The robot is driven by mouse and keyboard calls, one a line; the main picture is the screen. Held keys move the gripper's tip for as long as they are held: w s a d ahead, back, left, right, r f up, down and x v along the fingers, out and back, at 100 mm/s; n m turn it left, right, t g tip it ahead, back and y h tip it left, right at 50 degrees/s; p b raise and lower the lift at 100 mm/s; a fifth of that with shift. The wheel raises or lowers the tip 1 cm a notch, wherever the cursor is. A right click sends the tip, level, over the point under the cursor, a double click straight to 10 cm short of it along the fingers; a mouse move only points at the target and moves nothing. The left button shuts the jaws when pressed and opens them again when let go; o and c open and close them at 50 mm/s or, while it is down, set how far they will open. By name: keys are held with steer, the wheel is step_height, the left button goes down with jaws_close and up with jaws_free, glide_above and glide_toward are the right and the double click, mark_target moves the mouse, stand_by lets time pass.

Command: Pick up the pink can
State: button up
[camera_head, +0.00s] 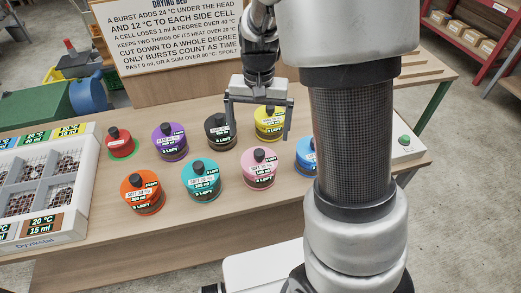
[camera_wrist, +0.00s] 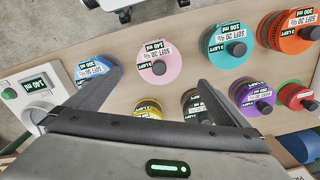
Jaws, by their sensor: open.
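The pink can (camera_head: 259,171) stands upright on the wooden table, in the front row between the teal can (camera_head: 201,180) and the blue can (camera_head: 306,155). It has a black knob on top and a printed label. My gripper (camera_head: 258,135) is open and empty, above the table near the black and yellow cans and behind the pink can in the head view. In the wrist view the pink can (camera_wrist: 158,62) lies ahead, between the directions of the two spread fingers (camera_wrist: 160,80), apart from them.
Orange (camera_head: 142,194), red (camera_head: 120,143), purple (camera_head: 170,142), black (camera_head: 220,131) and yellow (camera_head: 270,122) cans stand close around. A white tray with compartments (camera_head: 84,185) is at left. A sign board (camera_head: 172,88) stands at the back. A white box with a green button (camera_head: 408,146) is at right.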

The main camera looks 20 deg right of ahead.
mark_target(260, 153)
steer(key=shift+w+d+f, duration=0.2)
steer(key=shift+w+f, duration=0.1)
steer(key=shift+f, duration=0.25)
step_height(260, 153, down, 11)
steer(key=shift+s+r+b, duration=0.1)
steer(key=shift+b, duration=0.45)
steer(key=shift+w+f, duration=0.2)
steer(key=shift+f, duration=2.75)
steer(key=shift+r, duration=0.1)
steer(key=c, duration=1.3)
